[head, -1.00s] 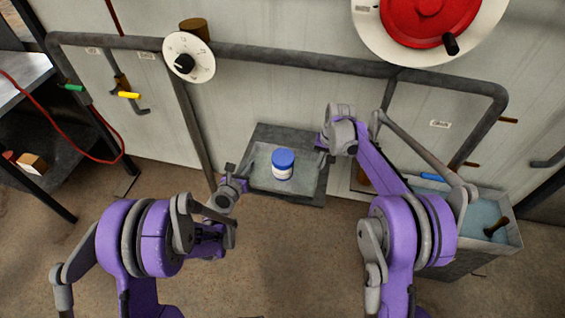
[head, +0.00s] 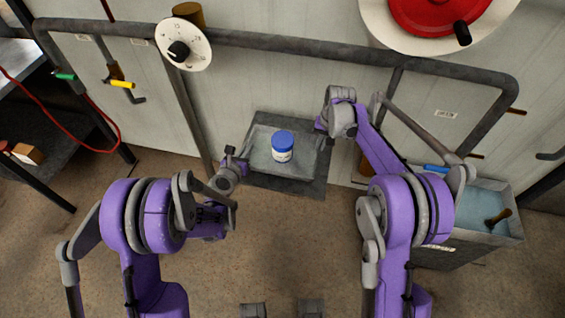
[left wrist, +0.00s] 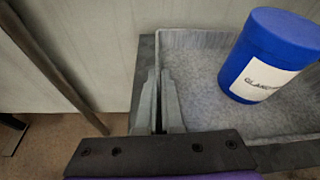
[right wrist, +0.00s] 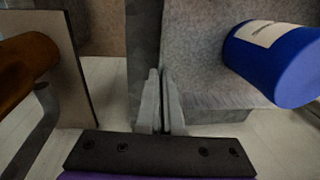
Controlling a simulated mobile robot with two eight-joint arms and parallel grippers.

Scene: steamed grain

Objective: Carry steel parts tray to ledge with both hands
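The grey steel tray (head: 259,161) is at the middle of the head view, over a dark grey ledge (head: 313,188) by the wall. I cannot tell whether it rests on the ledge or hangs just above it. A blue-lidded jar with a white label (head: 282,147) stands upright in it. My left gripper (head: 241,164) is at the tray's left side; in the left wrist view its fingers (left wrist: 158,100) are closed on the tray's side wall. My right gripper (head: 322,127) is at the right side; its fingers (right wrist: 163,100) are closed on the opposite wall.
A grey pipe frame (head: 300,52) with a white dial (head: 183,46) and a red wheel (head: 435,12) is on the wall behind. A water-filled tub (head: 475,207) stands at right. A dark table (head: 45,140) is at left. The floor in front is clear.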

